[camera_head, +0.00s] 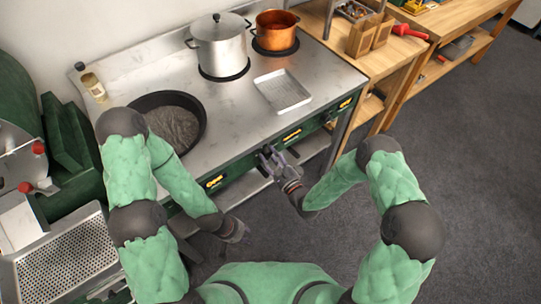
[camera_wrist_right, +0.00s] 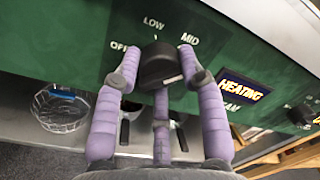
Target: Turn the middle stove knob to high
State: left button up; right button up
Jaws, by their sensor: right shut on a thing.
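The middle stove knob (camera_wrist_right: 160,63) is black and sits on the green front panel, with the words OFF, LOW and MID around its upper side in the right wrist view. My right gripper (camera_wrist_right: 162,75) has its purple fingers closed around the knob. In the head view the right gripper (camera_head: 270,156) is at the middle of the stove front and hides most of the knob. No HIGH label is readable, and the knob's exact setting is hard to tell. My left gripper (camera_head: 238,230) hangs low in front of the stove, away from the knobs; its fingers are too small to read.
On the stove stand a dark pan (camera_head: 174,125), a steel pot (camera_head: 219,48), a copper pot (camera_head: 276,28) and a metal tray (camera_head: 282,91). A wire basket (camera_wrist_right: 60,108) is below.

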jog(key=m+p, duration=0.1)
jog(key=m, duration=0.4)
jog(key=shift+h, duration=0.3)
jog(key=m+p, duration=0.1)
jog(key=m, duration=0.3)
jog(key=shift+s+f, duration=0.1)
jog(key=shift+m+g, duration=0.3)
jog(key=o, duration=1.1)
jog(key=shift+a, duration=0.1)
jog(key=v, duration=1.2)
